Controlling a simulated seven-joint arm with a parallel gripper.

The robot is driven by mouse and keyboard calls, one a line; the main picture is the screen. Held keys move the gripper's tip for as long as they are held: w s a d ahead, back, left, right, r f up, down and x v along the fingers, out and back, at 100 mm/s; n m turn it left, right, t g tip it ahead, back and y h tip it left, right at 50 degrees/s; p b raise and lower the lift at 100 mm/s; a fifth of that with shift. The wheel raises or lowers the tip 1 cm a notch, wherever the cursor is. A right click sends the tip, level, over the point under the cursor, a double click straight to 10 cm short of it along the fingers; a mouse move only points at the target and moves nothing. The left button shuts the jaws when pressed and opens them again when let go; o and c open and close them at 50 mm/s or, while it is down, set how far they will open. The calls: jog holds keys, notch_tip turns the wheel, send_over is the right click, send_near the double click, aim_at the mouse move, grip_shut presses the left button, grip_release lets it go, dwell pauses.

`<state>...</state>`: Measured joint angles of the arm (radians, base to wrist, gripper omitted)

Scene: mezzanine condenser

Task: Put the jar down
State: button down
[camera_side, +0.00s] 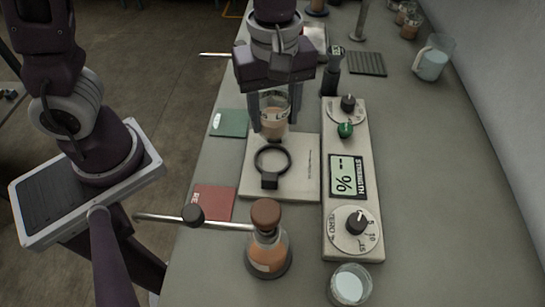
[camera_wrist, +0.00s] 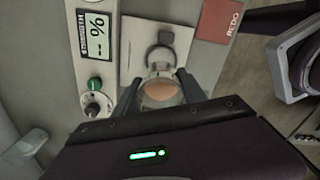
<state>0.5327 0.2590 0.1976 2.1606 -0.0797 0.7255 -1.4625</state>
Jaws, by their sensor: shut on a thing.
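My gripper (camera_side: 272,122) points down with its two fingers shut on a clear glass jar (camera_side: 275,115). The jar is upright and has tan-orange contents and a label band with dark print. In the wrist view the jar (camera_wrist: 161,88) sits between the fingers, seen from above. In the side view it is over the far part of a cream plate (camera_side: 300,180) that carries a black ring (camera_side: 257,161) with a block at its near side. The jar is beyond the ring, not inside it. I cannot tell whether its base touches the plate.
A meter box (camera_side: 342,225) with display and knobs stands right of the plate. A green card (camera_side: 231,123) and a red card (camera_side: 213,202) lie at left. An orange flask (camera_side: 267,252) with a side rod and a small cup (camera_side: 349,285) stand in front.

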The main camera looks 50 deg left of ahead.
notch_tip(320, 180, down, 10)
jog(key=shift+s+r, duration=0.1)
jog(key=shift+r, duration=0.05)
jog(key=c, duration=0.7)
grip_release()
jog(key=shift+o, duration=0.2)
